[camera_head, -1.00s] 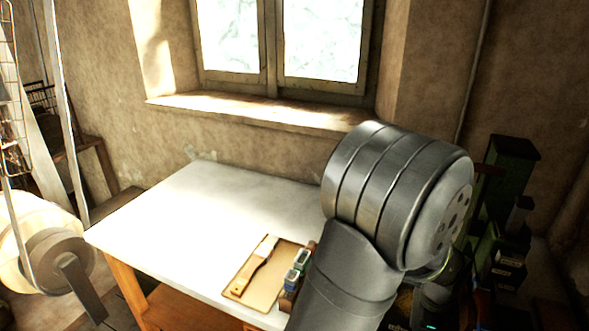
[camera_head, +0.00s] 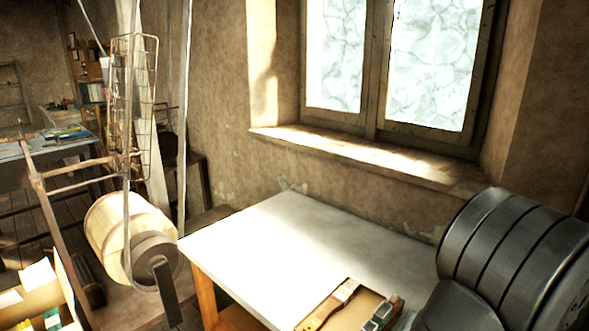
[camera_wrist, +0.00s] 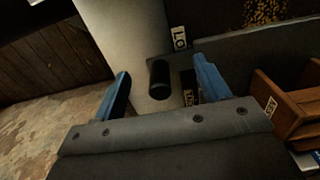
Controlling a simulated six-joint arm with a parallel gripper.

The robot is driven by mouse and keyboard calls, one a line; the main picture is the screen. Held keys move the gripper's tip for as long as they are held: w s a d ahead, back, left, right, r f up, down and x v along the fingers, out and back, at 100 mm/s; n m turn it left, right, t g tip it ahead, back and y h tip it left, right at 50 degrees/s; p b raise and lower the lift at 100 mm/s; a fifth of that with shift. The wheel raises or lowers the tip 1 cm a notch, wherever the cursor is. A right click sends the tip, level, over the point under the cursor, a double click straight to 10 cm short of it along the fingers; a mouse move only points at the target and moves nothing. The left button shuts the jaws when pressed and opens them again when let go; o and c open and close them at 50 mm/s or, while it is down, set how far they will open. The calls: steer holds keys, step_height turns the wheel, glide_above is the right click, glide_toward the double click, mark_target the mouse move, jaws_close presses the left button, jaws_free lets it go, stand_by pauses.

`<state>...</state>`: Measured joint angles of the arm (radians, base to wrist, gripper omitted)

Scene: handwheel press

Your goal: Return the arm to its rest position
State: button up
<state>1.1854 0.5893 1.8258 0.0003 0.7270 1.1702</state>
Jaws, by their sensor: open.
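My gripper (camera_wrist: 163,88) shows in the wrist view with its two blue fingers spread wide apart. Nothing is held between the fingers. A dark cylindrical knob or handle (camera_wrist: 159,73) appears beyond the fingers, in front of a pale upright surface; I cannot tell how far off it is. In the head view my grey arm link (camera_head: 515,262) fills the lower right corner, and the gripper itself is out of that frame.
A white-topped table (camera_head: 272,249) stands at lower centre, with a board and brush (camera_head: 345,296) at its front edge. A wooden drum with a crank (camera_head: 125,233) stands to the left. Wooden compartments (camera_wrist: 285,105) lie at right in the wrist view.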

steer(key=s+d, duration=0.2)
steer(key=shift+s+d+r, duration=0.2)
steer(key=shift+s+d, duration=0.1)
step_height(320, 180, up, 7)
steer(key=f, duration=0.7)
steer(key=shift+w+a+f, duration=0.3)
steer(key=shift+w+a, duration=0.05)
steer(key=w+a, duration=0.5)
steer(key=a, duration=0.1)
steer(key=shift+w, duration=0.4)
step_height(320, 180, up, 10)
steer(key=r, duration=0.1)
steer(key=w+d+r, duration=0.2)
steer(key=d+r, duration=0.2)
steer(key=d, duration=0.3)
steer(key=w+d+r, duration=0.2)
steer(key=d+r, duration=0.2)
steer(key=d, duration=0.4)
step_height(320, 180, down, 8)
steer(key=shift+a+f, duration=0.2)
steer(key=shift+f, duration=0.05)
steer(key=shift+s, duration=0.1)
steer(key=shift+c, duration=0.4)
